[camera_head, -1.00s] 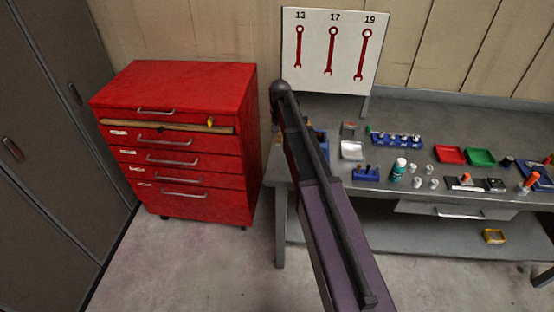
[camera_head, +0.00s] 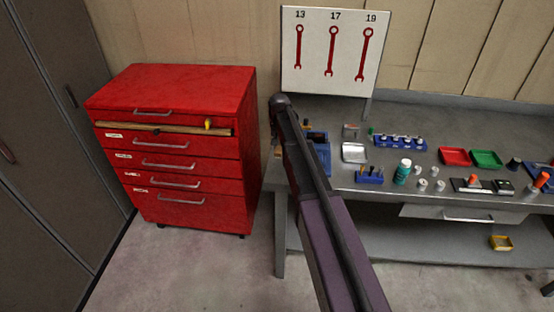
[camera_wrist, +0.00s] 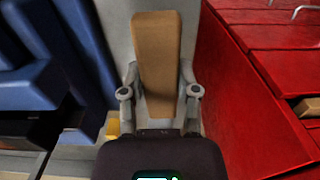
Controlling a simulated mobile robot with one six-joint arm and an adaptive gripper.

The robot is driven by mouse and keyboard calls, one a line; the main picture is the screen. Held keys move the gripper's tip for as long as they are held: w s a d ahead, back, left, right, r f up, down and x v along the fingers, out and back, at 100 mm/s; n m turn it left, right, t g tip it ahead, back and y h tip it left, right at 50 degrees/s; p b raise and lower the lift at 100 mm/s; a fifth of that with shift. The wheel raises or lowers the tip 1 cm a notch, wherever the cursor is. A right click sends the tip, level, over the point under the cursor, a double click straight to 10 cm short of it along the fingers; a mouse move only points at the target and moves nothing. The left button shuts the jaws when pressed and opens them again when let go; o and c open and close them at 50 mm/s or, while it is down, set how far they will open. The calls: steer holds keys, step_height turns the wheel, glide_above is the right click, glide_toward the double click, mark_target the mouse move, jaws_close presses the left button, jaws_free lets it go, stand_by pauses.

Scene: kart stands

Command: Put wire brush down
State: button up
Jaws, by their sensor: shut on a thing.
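In the wrist view, the wire brush (camera_wrist: 157,50) shows as a long tan wooden body, with no bristles visible. My gripper (camera_wrist: 160,92) is shut on it, with one finger on each side. The brush points away from the wrist and appears held in the air between blue shapes on the left and the red cabinet on the right. In the head view, my arm hides most of the gripper, at the left end of the workbench (camera_head: 440,125); only a small brown patch shows there.
A blue bin (camera_head: 323,158) is beside my arm. Trays, a green bottle (camera_head: 402,172) and small parts occupy the bench. A wrench board (camera_head: 315,80) stands behind.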

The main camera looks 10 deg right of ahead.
steer(key=shift+f, duration=0.2)
stand_by(0.3)
steer(key=shift+f+b, duration=1.85)
steer(key=shift+b, duration=0.1)
steer(key=shift+f, duration=0.15)
steer(key=o, duration=1)
step_height(320, 180, up, 12)
steer(key=p, duration=1.2)
steer(key=shift+r, duration=0.2)
